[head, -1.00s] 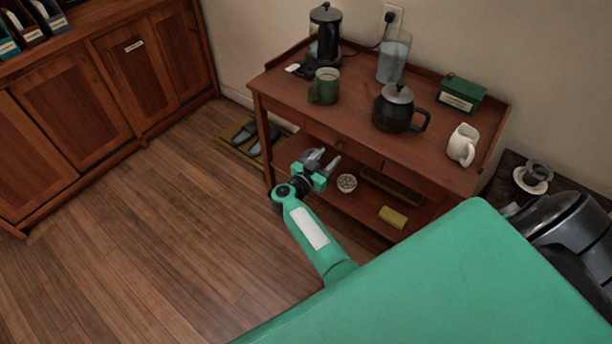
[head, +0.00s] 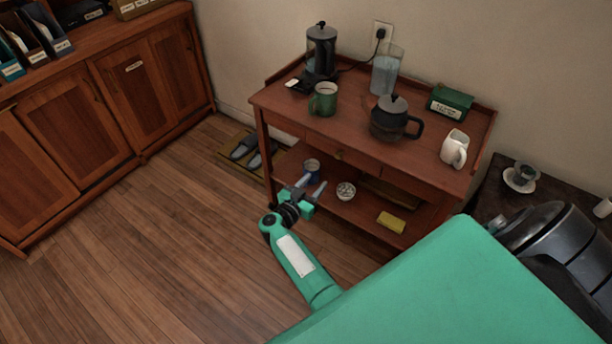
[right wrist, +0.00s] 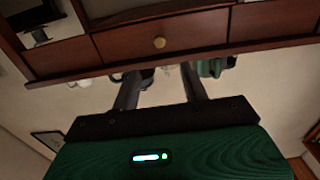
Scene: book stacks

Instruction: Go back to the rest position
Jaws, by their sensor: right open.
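My right gripper (head: 311,187) is open and empty at the end of my green arm, in front of the lower shelf of the wooden side table (head: 425,165). In the right wrist view my right gripper's two dark fingers (right wrist: 160,90) stand apart with nothing between them. That view looks upside down at the table's drawer front (right wrist: 130,45) and round knob. In the head view a blue-grey mug (head: 312,167) on the lower shelf shows just behind the fingers. I cannot tell the gap between them. My left gripper is not in view.
The table top holds a green mug (head: 323,100), a dark pot (head: 388,122), a glass pitcher (head: 385,74), a coffee maker (head: 321,50), a green box (head: 449,103) and a white mug (head: 454,149). A bowl (head: 346,191) sits below. The wooden floor (head: 150,240) at left is clear.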

